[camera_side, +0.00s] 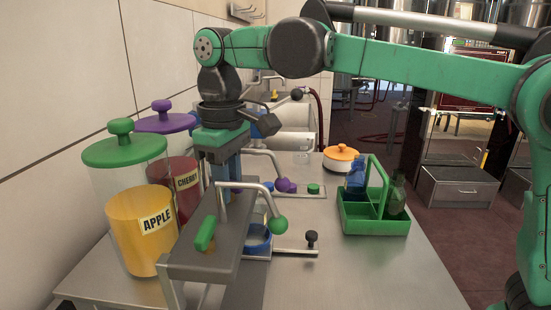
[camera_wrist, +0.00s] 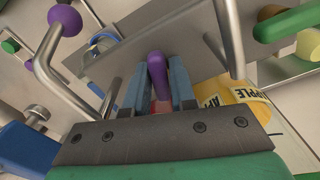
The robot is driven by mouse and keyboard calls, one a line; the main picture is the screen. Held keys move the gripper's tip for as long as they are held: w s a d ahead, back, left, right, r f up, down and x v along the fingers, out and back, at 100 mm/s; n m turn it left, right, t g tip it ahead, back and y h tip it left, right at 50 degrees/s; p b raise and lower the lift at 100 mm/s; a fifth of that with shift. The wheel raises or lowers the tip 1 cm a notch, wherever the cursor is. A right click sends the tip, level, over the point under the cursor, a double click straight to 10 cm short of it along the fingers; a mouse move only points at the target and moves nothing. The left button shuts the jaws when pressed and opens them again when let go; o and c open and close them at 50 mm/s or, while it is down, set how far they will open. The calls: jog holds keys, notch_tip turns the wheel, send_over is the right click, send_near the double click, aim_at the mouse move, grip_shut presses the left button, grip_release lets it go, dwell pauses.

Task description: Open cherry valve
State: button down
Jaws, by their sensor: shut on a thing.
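The cherry jar (camera_side: 183,185), with red contents and a purple lid, stands behind the apple jar at left. My gripper (camera_side: 228,180) points down over the metal dispenser frame beside the jars. In the wrist view, the blue fingers of my gripper (camera_wrist: 156,90) are shut on a purple valve handle (camera_wrist: 157,68), which lies between them. This handle is hidden behind the gripper in the side view. A purple-knobbed lever (camera_side: 285,186) stands to the right; its knob (camera_wrist: 65,20) also shows in the wrist view.
The apple jar (camera_side: 139,230), with a green lid, is close by. A green valve handle (camera_side: 206,233) and a green-knobbed lever (camera_side: 277,224) are in front of the gripper. A green bottle caddy (camera_side: 375,227) and an orange-lidded pot (camera_side: 340,160) stand at right. The front right counter is clear.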

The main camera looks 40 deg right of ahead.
jog(key=shift+n, duration=1.7)
jog(key=c, duration=0.6)
grip_release()
jog(key=shift+c, duration=0.2)
jog(key=shift+r, duration=4)
